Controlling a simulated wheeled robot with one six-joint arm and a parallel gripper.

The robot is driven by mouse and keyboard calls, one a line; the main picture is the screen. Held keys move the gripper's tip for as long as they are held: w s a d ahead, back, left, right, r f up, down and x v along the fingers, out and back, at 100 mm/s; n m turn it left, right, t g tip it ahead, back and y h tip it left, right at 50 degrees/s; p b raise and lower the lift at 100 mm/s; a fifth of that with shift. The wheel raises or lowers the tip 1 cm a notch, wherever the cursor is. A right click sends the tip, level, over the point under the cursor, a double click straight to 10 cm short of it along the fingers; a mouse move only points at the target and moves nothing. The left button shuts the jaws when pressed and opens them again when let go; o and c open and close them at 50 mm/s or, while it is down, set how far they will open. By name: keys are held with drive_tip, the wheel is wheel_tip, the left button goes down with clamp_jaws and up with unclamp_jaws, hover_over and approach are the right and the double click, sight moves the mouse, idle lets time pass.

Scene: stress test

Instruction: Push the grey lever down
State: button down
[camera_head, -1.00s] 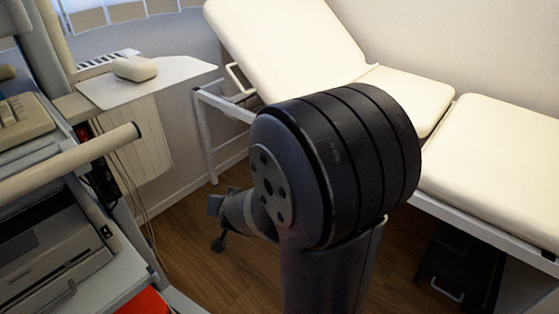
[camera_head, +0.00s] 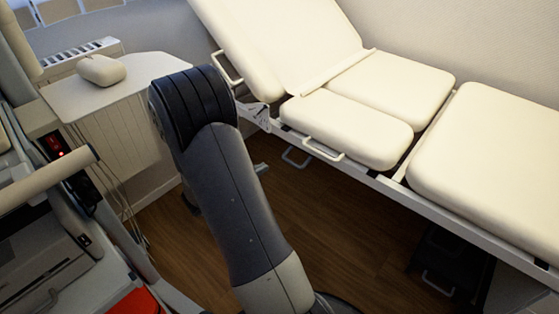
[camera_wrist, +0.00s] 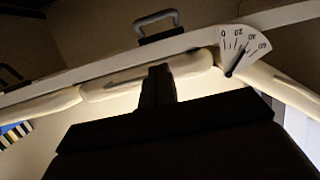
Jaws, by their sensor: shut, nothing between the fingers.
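A grey loop-shaped lever (camera_head: 295,157) hangs below the white frame of the cream treatment couch (camera_head: 365,130), near a white angle scale (camera_head: 258,115). In the wrist view, which looks upside down, the grey lever (camera_wrist: 157,22) stands out from the frame's edge, and the scale (camera_wrist: 242,50) with its dark pointer is to its right. My gripper (camera_wrist: 160,72) is shut and empty. In the wrist picture its dark fingers point toward the lever, with a visible gap between them. In the head view my arm hides most of the gripper.
A pale side table (camera_head: 120,85) with a white rounded object (camera_head: 101,70) stands at back left. A cart (camera_head: 60,240) with devices and a beige rail is close on the left. A black step-like object (camera_head: 450,265) sits under the couch. The wooden floor (camera_head: 330,240) in the middle is clear.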

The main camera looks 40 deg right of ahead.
drive_tip(key=shift+d, duration=0.1)
idle(0.3)
drive_tip(key=b, duration=0.4)
approach(292, 162)
drive_tip(key=d+r, duration=0.2)
drive_tip(key=d, duration=0.2)
drive_tip(key=shift+w+d+f+b, duration=0.15)
drive_tip(key=shift+d+f+b, duration=0.15)
drive_tip(key=shift+d+f, duration=0.4)
drive_tip(key=shift+w+d+f+b, duration=0.15)
drive_tip(key=shift+d+f+b, duration=0.2)
drive_tip(key=shift+f, duration=0.5)
drive_tip(key=shift+f, duration=0.1)
drive_tip(key=shift+f+h+b, duration=0.3)
drive_tip(key=shift+h+b, duration=0.1)
drive_tip(key=shift+b, duration=0.05)
